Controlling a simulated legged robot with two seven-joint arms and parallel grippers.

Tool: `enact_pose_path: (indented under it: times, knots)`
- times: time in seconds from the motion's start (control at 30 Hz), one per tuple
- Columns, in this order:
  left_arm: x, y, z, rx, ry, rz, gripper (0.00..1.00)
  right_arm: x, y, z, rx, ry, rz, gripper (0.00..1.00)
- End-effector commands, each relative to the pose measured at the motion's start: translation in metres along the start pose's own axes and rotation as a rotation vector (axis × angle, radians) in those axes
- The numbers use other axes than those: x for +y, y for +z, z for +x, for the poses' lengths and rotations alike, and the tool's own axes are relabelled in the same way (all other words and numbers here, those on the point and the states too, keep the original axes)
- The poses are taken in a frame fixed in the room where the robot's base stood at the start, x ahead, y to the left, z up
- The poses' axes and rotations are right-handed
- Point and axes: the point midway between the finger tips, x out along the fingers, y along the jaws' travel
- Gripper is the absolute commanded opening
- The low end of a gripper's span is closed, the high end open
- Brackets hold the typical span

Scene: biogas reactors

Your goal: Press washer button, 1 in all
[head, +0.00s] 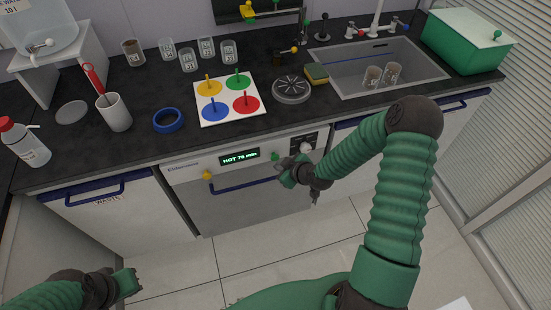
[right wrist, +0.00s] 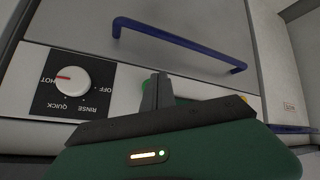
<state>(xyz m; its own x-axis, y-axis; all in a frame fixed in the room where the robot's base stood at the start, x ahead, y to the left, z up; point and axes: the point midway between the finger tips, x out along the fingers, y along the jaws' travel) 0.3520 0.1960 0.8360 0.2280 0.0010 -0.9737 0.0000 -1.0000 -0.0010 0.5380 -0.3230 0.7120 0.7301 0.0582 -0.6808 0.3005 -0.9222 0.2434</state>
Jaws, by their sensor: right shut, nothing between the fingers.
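The washer (head: 250,205) is built in under the counter. Its display (head: 239,156) reads HOT 75 min. A green button (head: 275,156) sits right of the display, a yellow button (head: 207,175) below left of it. The dial (head: 305,147) also shows in the right wrist view (right wrist: 72,78), pointing to HOT. My right gripper (head: 284,169) is shut and empty, just in front of the panel by the green button. In the right wrist view its fingers (right wrist: 157,90) partly hide the green button; contact cannot be told. My left gripper (head: 133,284) is low at left, away from the washer; its jaw state is unclear.
The washer's blue handle (head: 235,186) runs below the panel. The counter above holds a coloured peg board (head: 229,98), a blue tape ring (head: 168,121), a mug (head: 114,113) and a sink (head: 378,68). The floor in front is clear.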

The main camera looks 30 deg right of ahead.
Motion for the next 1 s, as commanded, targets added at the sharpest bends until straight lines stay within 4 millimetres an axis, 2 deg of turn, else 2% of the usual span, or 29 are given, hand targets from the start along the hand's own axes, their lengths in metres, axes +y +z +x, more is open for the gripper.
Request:
enact_pose_path:
  times: [0.27,0.73,1.0]
  knots:
    - [0.0,0.0,0.0,0.0,0.0,0.0,0.0,-0.001,0.001,-0.001,-0.001,0.0,0.0,0.0]
    - [0.0,-0.002,-0.006,0.0,0.0,0.0,0.0,-0.022,0.023,-0.031,-0.002,-0.001,0.0,0.0]
    - [0.0,-0.002,-0.006,0.0,0.0,0.0,0.0,-0.025,0.026,-0.035,0.0,0.0,0.001,0.0]
